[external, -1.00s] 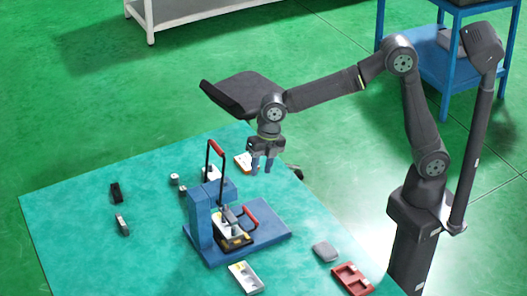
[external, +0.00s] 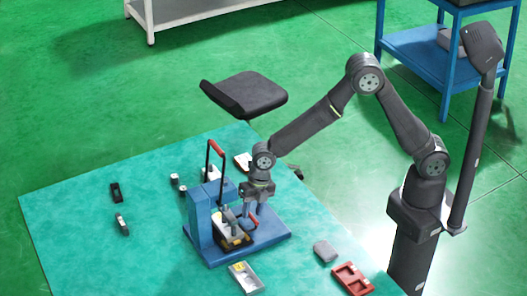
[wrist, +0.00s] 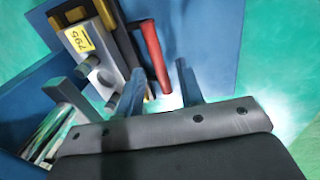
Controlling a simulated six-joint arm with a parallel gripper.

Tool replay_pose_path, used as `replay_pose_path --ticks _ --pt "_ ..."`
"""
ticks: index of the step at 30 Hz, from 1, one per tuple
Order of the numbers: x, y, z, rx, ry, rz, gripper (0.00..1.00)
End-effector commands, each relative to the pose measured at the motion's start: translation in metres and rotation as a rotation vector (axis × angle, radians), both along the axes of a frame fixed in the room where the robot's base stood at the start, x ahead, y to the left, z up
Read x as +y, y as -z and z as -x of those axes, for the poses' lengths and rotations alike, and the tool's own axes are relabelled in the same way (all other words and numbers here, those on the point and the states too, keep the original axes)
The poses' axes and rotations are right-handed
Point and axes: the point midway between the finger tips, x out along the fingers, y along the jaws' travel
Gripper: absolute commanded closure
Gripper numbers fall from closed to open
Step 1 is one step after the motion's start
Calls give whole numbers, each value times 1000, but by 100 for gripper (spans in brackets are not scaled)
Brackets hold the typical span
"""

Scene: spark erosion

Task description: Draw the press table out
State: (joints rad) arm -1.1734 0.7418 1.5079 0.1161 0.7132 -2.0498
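The blue press (external: 200,225) stands on its blue base plate, its black lever upright with a red grip (external: 216,147). Its press table (external: 237,244), dark with yellow markings, carries a pale metal part with a yellow label (wrist: 80,39) reading 795. The table's red handle (wrist: 153,55) shows in the wrist view; in the external view my gripper largely covers it. My gripper (external: 249,222) is low over the base plate, pointing down at the handle. In the wrist view its two blue fingers (wrist: 160,72) are apart, with the handle between them; contact is not visible.
A metal tray (external: 245,278), a grey block (external: 325,250) and a red tray (external: 352,278) lie in front and to the right. Small dark parts (external: 119,206) lie left. A dark chair seat (external: 245,93) is behind. The left of the teal tabletop is mostly clear.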

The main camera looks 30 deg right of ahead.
Motion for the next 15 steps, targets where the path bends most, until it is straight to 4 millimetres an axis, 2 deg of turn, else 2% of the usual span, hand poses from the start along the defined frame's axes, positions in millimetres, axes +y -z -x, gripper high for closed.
replay_pose_path --ticks 9,15 --pt "1 3 0 0 0 0 66" --pt "1 3 0 0 0 0 100"
